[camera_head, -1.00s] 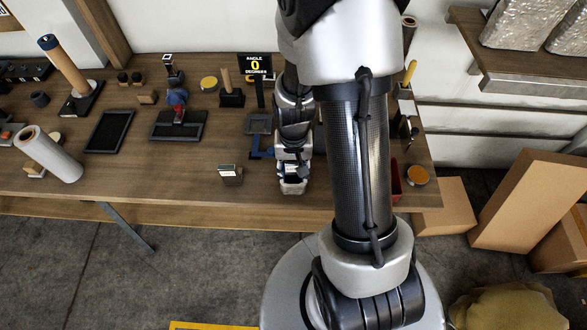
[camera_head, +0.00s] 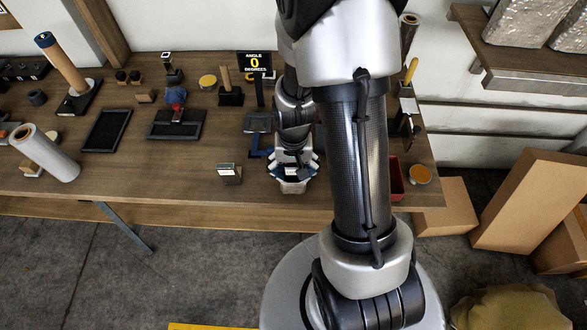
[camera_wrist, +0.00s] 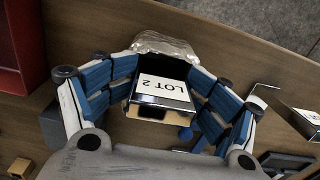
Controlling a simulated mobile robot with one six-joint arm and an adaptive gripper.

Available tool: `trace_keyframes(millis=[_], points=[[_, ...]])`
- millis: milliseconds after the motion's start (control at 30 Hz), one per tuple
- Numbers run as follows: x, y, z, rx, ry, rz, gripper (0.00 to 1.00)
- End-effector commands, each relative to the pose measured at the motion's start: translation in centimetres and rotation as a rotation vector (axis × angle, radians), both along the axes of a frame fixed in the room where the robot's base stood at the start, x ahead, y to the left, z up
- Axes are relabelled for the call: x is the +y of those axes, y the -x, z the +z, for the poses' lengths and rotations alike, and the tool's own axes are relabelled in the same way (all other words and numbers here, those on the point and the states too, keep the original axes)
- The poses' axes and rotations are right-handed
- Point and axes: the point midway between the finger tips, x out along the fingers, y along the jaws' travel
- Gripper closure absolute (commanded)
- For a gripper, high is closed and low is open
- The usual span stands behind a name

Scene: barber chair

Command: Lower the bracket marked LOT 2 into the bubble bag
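The bracket marked LOT 2 (camera_wrist: 163,93) shows its white label between my fingers in the wrist view. The clear bubble bag (camera_wrist: 165,44) is just beyond it, with a dark opening facing the bracket. In the head view the bag (camera_head: 292,187) is at the table's front edge, partly hidden by my gripper. How deep the bracket sits in the bag is hidden.
Another labelled bracket (camera_wrist: 306,118) stands to the right in the wrist view; it also shows in the head view (camera_head: 229,174). A red bin (camera_head: 396,178) is on the table's right side. An angle display (camera_head: 255,64) stands behind.

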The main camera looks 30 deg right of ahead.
Motion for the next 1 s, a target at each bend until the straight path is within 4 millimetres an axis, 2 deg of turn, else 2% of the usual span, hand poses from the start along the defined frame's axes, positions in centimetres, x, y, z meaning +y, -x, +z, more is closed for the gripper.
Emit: trace_keyframes(millis=[133,533,667,1000], points=[[0.2,0.5,-0.3,0.015,-0.004,0.0,0.37],[0.1,0.4,0.4,0.013,-0.004,0.0,0.37],[0.1,0.2,2.4,0.007,-0.002,0.0,0.37],[0.0,0.2,9.5,0.003,-0.001,0.0,0.37]])
